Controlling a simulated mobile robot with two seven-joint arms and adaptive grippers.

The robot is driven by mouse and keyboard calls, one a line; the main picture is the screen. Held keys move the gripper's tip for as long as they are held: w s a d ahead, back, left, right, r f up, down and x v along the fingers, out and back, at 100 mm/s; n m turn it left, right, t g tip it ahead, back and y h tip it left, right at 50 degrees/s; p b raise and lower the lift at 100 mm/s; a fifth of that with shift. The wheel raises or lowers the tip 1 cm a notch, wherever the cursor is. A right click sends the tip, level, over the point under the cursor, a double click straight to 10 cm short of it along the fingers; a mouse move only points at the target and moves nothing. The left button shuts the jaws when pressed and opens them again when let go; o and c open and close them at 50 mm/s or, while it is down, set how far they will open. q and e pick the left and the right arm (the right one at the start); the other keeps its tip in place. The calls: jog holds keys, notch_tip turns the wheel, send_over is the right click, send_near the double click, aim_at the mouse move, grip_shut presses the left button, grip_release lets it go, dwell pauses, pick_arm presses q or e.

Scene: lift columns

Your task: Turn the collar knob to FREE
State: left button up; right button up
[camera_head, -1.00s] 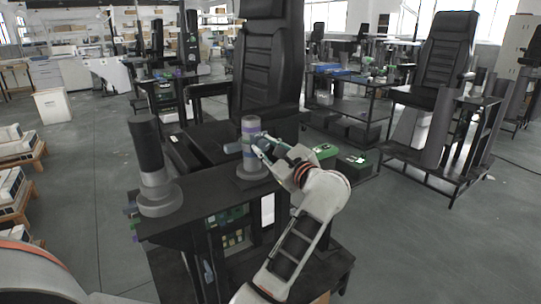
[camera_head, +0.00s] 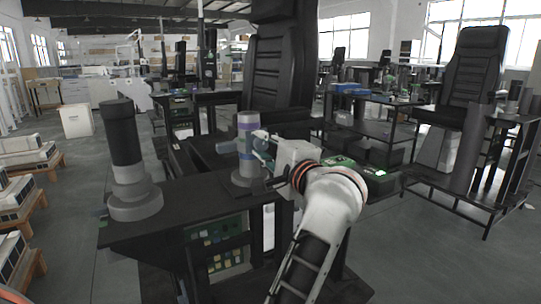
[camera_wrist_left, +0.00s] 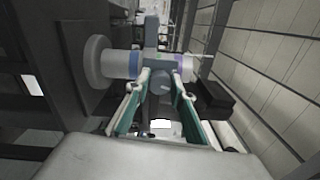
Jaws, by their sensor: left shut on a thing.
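The lift column with the collar (camera_head: 248,128) stands on the black bench, grey with blue and purple bands and a round grey foot. My left gripper (camera_head: 262,146) reaches it from the right at collar height. No FREE marking can be read. My right gripper is not in view.
A second column (camera_head: 130,160), black above and grey below, stands at the bench's left end. A black seat (camera_head: 280,70) rises behind the bench. Green-topped boxes (camera_head: 372,172) lie to the right behind my arm. Open floor lies left of the bench.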

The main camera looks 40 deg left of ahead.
pick_arm(q)
jog(key=shift+f+n+b, duration=0.3)
jog(key=shift+n+b, duration=0.3)
jog(key=shift+n, duration=0.4)
jog(key=shift+r+n+b, duration=0.2)
jog(key=shift+n+b, duration=0.1)
jog(key=shift+n, duration=0.3)
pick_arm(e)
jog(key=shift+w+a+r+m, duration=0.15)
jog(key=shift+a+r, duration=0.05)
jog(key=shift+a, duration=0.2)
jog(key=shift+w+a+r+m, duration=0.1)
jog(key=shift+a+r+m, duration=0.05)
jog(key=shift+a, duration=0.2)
pick_arm(q)
jog(key=shift+r, duration=0.15)
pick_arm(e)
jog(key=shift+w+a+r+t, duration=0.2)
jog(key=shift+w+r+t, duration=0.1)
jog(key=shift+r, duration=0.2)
pick_arm(q)
jog(key=o, duration=1.1)
jog(key=shift+o, duration=0.2)
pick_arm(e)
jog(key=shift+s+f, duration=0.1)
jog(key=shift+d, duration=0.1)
